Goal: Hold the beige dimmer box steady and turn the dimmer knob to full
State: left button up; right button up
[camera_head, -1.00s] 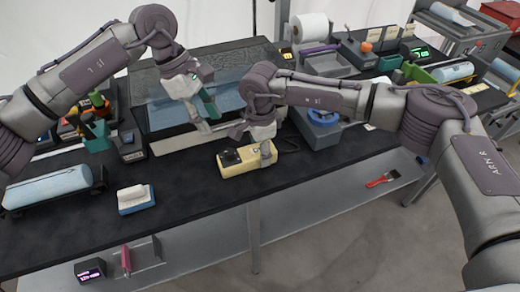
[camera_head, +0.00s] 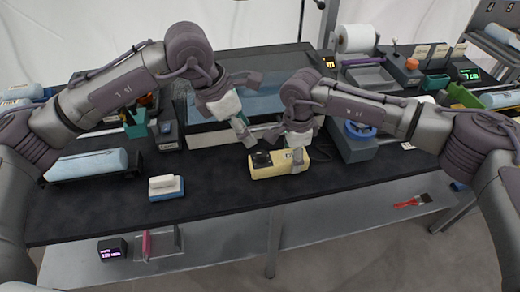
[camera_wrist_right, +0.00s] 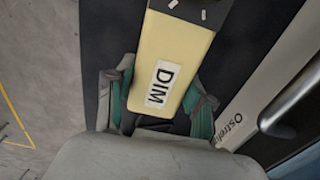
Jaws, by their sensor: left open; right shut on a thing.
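The beige dimmer box (camera_head: 268,171) lies on the dark bench top near its front edge. Its dark knob (camera_head: 262,158) is on the left part of the top face. My right gripper (camera_head: 298,162) is shut on the box's right end; the right wrist view shows the green-padded fingers on both sides of the box (camera_wrist_right: 182,42), by the "DIM" label (camera_wrist_right: 163,84). The knob is out of the right wrist view. My left gripper (camera_head: 243,133) is open and empty, above and behind the knob, apart from the box.
A blue-topped tank (camera_head: 200,139) stands behind the box. A white block on a blue base (camera_head: 166,187) lies to the left, with bare bench between. A blue ring on a grey unit (camera_head: 360,148) stands to the right. A lower shelf (camera_head: 210,258) runs below the bench.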

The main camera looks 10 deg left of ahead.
aim_at(262, 153)
pick_arm(q)
jog(key=x, duration=0.9)
jog(key=shift+f, duration=0.2)
grip_shut()
